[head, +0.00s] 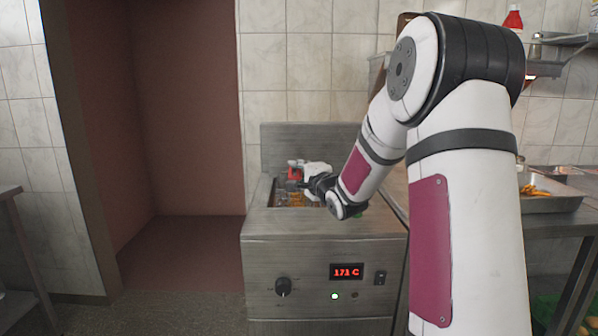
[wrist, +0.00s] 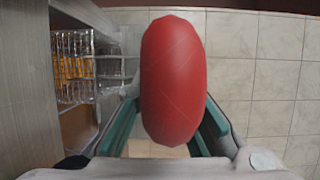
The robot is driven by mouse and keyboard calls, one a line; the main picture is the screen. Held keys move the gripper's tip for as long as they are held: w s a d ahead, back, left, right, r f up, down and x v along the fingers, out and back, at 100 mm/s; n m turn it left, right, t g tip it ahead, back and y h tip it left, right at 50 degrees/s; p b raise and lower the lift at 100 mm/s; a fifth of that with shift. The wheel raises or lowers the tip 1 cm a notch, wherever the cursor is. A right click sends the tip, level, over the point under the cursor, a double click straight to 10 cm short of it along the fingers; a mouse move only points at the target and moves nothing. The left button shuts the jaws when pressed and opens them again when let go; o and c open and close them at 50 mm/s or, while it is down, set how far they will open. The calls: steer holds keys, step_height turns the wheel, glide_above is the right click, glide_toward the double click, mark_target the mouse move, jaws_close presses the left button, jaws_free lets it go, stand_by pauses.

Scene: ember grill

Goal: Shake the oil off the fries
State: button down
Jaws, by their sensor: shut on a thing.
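The fryer (head: 324,222) stands ahead with an open well, and its red display reads about 171 C. My gripper (head: 302,172) is over the well, shut on a red basket handle (head: 293,174). In the wrist view the handle (wrist: 175,80) fills the space between the green-lined fingers. The wire basket (wrist: 80,92) shows at the left of the wrist view, with yellow fries (wrist: 72,66) in it. In the head view the basket is small and partly hidden by my gripper. I cannot tell how far it is above the oil.
A metal tray (head: 556,204) with yellow food stands on a counter at the right, partly behind my arm. A red bottle (head: 513,18) is on a shelf at the upper right. A tiled wall is behind the fryer. Floor left of the fryer is clear.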

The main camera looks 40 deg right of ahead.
step_height(320, 180, up, 15)
steer(key=p, duration=1.2)
